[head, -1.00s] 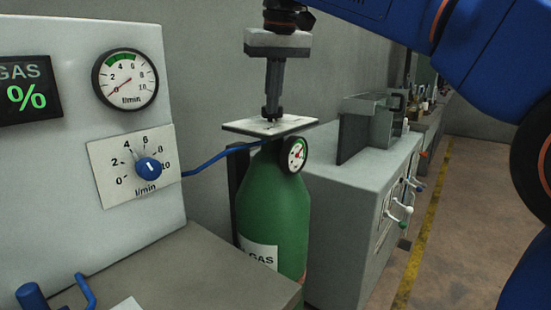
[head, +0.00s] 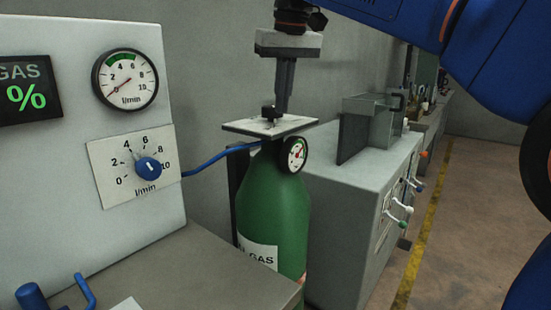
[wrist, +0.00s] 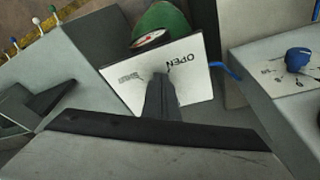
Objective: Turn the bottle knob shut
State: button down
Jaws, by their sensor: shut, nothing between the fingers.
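The green gas bottle (head: 270,205) stands upright between the panel and a grey cabinet. The black bottle knob (head: 269,112) sits on a white plate (head: 245,126) on top of the bottle. In the wrist view the plate (wrist: 195,88) bears the word OPEN and a second, fainter word; the knob is mostly hidden behind the fingers. My gripper (head: 281,107) points down, shut and empty, with its fingertips just right of the knob in the head view. I cannot tell whether they touch it. In the wrist view my gripper (wrist: 160,80) covers the plate's middle.
A small round gauge (head: 294,154) is on the bottle's neck, and a blue hose (head: 205,163) runs left to the panel. The panel carries a flow gauge (head: 125,80) and a blue dial (head: 149,169). The grey cabinet (head: 360,200) stands close on the right.

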jog(key=shift+w+d, duration=0.35)
jog(key=shift+d, duration=0.15)
dwell(0.3)
jog(key=shift+s+d, duration=0.25)
jog(key=w+v, duration=0.1)
jog(key=v, duration=0.4)
jog(key=shift+a+r, duration=0.2)
jog(key=shift+r, duration=0.35)
jog(key=shift+a, duration=0.1)
jog(key=shift+s+a+f, duration=0.1)
jog(key=shift+a+f, duration=0.5)
jog(key=shift+f, duration=0.4)
jog(key=shift+s+a+f, duration=0.15)
jog(key=shift+a+f, duration=0.45)
jog(key=shift+f, duration=0.4)
jog(key=shift+s+a+f, duration=0.1)
jog(key=shift+a+f, duration=0.45)
jog(key=shift+f, duration=0.45)
